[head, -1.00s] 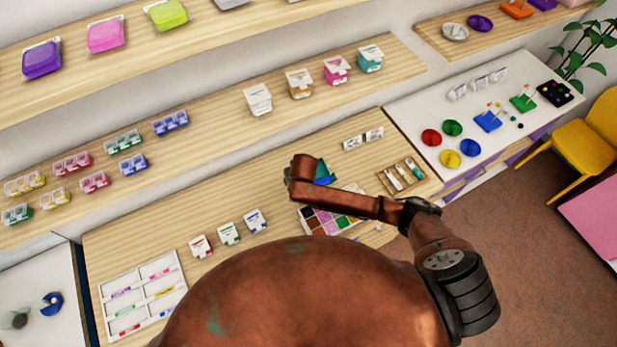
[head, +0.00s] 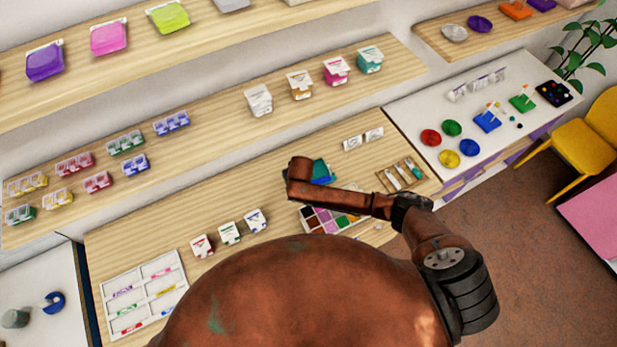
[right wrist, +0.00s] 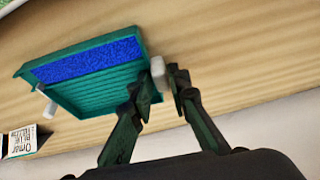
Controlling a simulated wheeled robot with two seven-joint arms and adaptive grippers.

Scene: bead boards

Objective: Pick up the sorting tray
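The sorting tray, as I take it, is a shallow teal tray (right wrist: 100,85) with a grainy blue strip and white handle-like pieces at two ends. It fills the upper left of the right wrist view, over the wooden table. In the head view a small part of the tray (head: 322,171) shows behind my right arm. My right gripper (right wrist: 155,82) is at the tray's right end. Its fingers stand apart on either side of the white end piece, with a gap visible; firm contact cannot be told. In the head view its fingers are hidden. My left gripper is not in view.
A tray of coloured squares (head: 325,220) lies close by, partly under my arm. A wooden tray with vials (head: 402,175) is to the right. White boxes (head: 229,233) and a white divided tray (head: 145,290) stand left. A shelf (head: 220,130) runs behind.

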